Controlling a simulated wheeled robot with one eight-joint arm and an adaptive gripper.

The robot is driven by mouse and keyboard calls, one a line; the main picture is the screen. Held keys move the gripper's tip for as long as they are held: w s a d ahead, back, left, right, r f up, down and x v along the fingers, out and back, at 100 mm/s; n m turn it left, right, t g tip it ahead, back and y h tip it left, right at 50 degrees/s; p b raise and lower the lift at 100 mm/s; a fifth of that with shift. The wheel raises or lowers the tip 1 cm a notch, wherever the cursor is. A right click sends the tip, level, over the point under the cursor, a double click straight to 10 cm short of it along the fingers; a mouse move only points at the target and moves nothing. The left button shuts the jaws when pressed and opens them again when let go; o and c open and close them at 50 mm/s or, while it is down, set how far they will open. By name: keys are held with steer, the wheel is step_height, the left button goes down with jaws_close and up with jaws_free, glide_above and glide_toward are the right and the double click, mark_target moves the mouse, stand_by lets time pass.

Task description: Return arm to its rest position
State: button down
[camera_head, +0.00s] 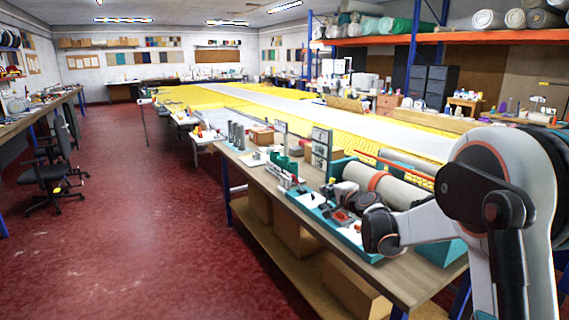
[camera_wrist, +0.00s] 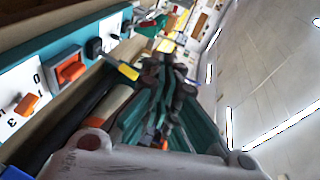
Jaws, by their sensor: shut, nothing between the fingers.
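My arm reaches in from the right in the head view, over the near end of a long workbench (camera_head: 405,278). My gripper (camera_wrist: 170,72) is dark and shows in the middle of the wrist view, with its fingers together and nothing held. In the head view the end of the arm is small and sits among clutter, above a teal tray (camera_head: 322,213), so the fingertips are hard to make out. I cannot tell whether it touches anything there.
A control panel with an orange switch (camera_wrist: 70,68) is close beside the gripper in the wrist view. Rolls (camera_head: 385,188) lie on the bench, with grey cylinders (camera_head: 236,136) farther along. Boxes (camera_head: 295,232) fill the lower shelf. The red floor (camera_head: 140,230) to the left is mostly open, with a black chair (camera_head: 52,172).

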steer(key=s+a+r+n+g, duration=0.1)
steer(key=s+r+n+g, duration=0.2)
steer(key=s, duration=0.9)
steer(key=s+a+r+n+g, duration=0.1)
steer(key=s+r+n, duration=0.25)
steer(key=s, duration=0.85)
steer(key=s+d+f+n+g+h, duration=0.1)
steer(key=s+d+f+n, duration=0.1)
steer(key=s, duration=0.7)
steer(key=s+d+f+n+g+h, duration=0.1)
steer(key=s+f, duration=0.3)
steer(key=s, duration=0.5)
steer(key=s+d+f+n+g+h, duration=0.1)
steer(key=s+d+f+n+h, duration=0.1)
steer(key=s, duration=0.7)
steer(key=shift+s+d+f+n+h, duration=0.3)
steer(key=shift+d+f+n, duration=0.2)
steer(key=shift+n, duration=0.25)
steer(key=shift+r, duration=0.1)
